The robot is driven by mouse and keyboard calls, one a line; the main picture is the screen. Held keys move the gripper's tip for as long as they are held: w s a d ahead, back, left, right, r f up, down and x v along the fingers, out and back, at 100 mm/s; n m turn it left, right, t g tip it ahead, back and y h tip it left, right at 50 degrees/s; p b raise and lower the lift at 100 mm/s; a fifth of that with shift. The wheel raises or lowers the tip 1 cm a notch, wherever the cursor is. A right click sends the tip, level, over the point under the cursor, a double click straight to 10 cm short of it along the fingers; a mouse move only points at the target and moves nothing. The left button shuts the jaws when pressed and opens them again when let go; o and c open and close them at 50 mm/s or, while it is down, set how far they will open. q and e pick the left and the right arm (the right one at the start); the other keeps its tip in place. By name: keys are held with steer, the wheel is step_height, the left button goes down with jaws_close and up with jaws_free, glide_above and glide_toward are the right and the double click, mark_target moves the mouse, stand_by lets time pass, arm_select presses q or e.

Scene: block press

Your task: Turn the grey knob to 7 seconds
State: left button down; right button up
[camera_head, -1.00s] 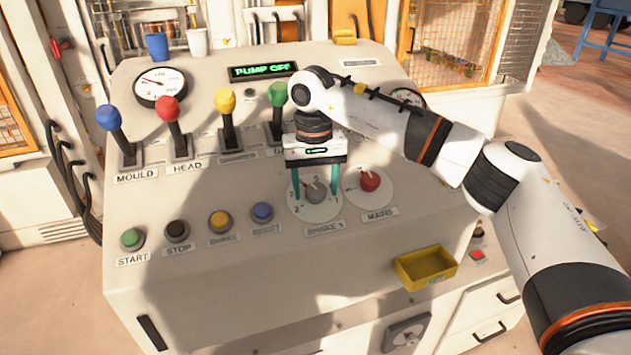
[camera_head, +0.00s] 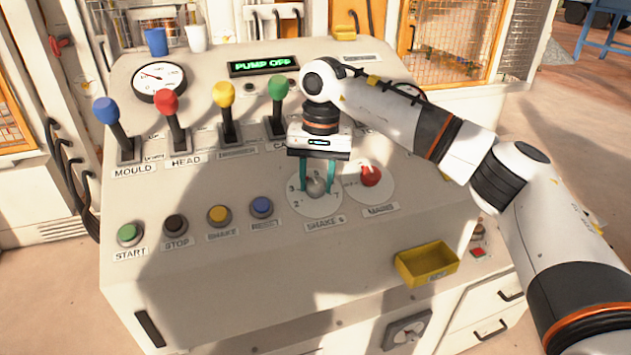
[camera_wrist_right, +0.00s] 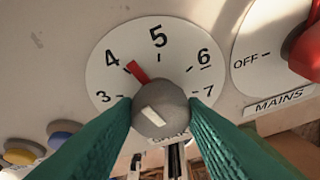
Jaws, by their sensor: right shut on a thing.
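The grey knob (camera_head: 317,186) sits on a white round dial marked in seconds, above the SHAKE S label. In the right wrist view the grey knob (camera_wrist_right: 160,108) has a red pointer (camera_wrist_right: 138,72) that points just beside the 4, on its side toward the 5. The 7 (camera_wrist_right: 209,91) is at the dial's right. My right gripper (camera_head: 317,188) is over the dial with its green fingers shut on the knob, one on each side. My left gripper is not in view.
The red MAINS knob (camera_head: 370,176) is close on the right. Levers, including the green one (camera_head: 278,90), stand behind and to the left. The blue button (camera_head: 262,207) is left of the dial. A yellow tray (camera_head: 427,264) is at the lower right.

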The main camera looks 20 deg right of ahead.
steer(key=m+b, duration=0.1)
steer(key=m+y+b, duration=0.1)
steer(key=m, duration=0.1)
steer(key=m+y+b, duration=0.1)
steer(key=m, duration=0.1)
steer(key=shift+d+f+t+b, duration=0.2)
steer(key=shift+d+t+b, duration=0.1)
steer(key=shift+t, duration=0.1)
steer(key=m+t+y+b, duration=0.1)
steer(key=m+b, duration=0.1)
steer(key=m, duration=0.1)
steer(key=m+t+b, duration=0.1)
steer(key=m+b, duration=0.2)
steer(key=shift+s+d+f+y, duration=0.1)
steer(key=shift+s+y, duration=0.1)
steer(key=shift+y, duration=0.2)
steer(key=m+t+b, duration=0.1)
steer(key=m+b, duration=0.1)
steer(key=m, duration=0.1)
steer(key=m+t+b, duration=0.1)
steer(key=m+b, duration=0.2)
steer(key=shift+s+f+t+y+b, duration=0.1)
steer(key=shift+s+t+y+b, duration=0.1)
steer(key=shift+t+y+b, duration=0.15)
steer(key=shift+s+m+t+b, duration=0.15)
steer(key=shift+m+t+b, duration=0.7)
steer(key=shift+m+b, duration=1.25)
steer(key=shift+m+p, duration=0.35)
steer(key=shift+m, duration=0.25)
steer(key=o, duration=1)
